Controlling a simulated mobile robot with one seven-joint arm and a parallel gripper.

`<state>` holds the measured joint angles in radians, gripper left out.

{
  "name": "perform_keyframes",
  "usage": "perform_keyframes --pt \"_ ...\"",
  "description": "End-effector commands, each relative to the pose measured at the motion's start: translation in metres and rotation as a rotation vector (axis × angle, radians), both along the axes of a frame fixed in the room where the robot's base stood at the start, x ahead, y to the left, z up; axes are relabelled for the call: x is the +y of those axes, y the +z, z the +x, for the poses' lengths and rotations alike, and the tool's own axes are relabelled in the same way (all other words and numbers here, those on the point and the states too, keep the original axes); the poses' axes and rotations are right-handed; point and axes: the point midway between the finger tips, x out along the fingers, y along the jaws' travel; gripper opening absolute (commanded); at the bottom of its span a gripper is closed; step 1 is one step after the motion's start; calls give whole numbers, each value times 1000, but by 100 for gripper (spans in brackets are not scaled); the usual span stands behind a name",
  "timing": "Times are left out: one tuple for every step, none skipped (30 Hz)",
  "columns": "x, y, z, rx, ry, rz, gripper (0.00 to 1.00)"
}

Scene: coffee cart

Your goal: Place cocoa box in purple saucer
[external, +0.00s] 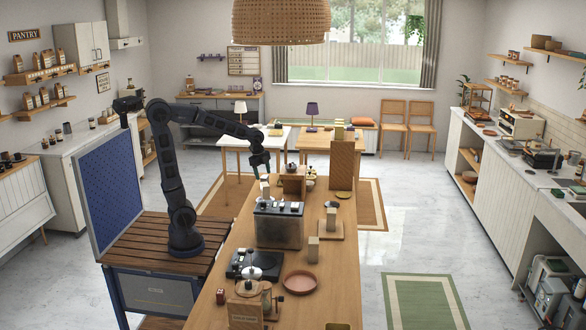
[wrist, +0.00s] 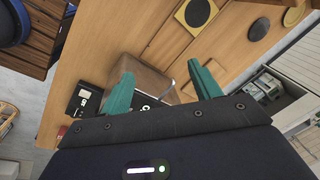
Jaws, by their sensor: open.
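My gripper (external: 261,166) hangs over the far left part of the long wooden table, its teal fingers pointing down. In the wrist view my gripper (wrist: 163,86) is open, with nothing clearly held between the fingers. I cannot tell for certain which item is the cocoa box. A small dark red box (external: 221,297) stands at the table's near left edge, its label too small to read. I cannot pick out a clearly purple saucer. A reddish-pink round dish (external: 300,282) lies near the table's front and looks empty.
A glass-fronted machine (external: 279,228) stands mid-table, with a black scale-like device (external: 254,264) nearer. A tall brown panel (external: 342,165) and a yellow disc (external: 343,194) are at the far right. The wrist view shows a brown block (wrist: 146,76) below the fingers.

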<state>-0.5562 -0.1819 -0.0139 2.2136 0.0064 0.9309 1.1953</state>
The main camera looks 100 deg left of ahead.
Motion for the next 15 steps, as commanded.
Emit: perform_keyframes --pt "-23 7 -5 -22 27 -2 63" --pt "-34 10 -8 -34 51 -5 63" --pt "-49 14 -12 -50 82 -12 63" --pt "-60 16 -16 -63 104 -16 63" --pt "-71 18 -20 -73 129 -22 63" --pt "-85 21 -26 -90 159 -31 63" --pt "-95 23 -31 -101 181 -37 63" --pt "-105 24 -36 -113 204 -45 63" --pt "-118 26 -42 -129 235 -56 63" --pt "-127 27 -48 -140 259 -65 63" --pt "-136 28 -53 -151 280 -75 63" --pt "-148 29 -61 -165 311 -89 63" --pt "-156 29 -68 -177 334 -100 63" --pt "-164 29 -74 -187 356 -112 63" --pt "-175 29 -82 -200 386 -128 63"
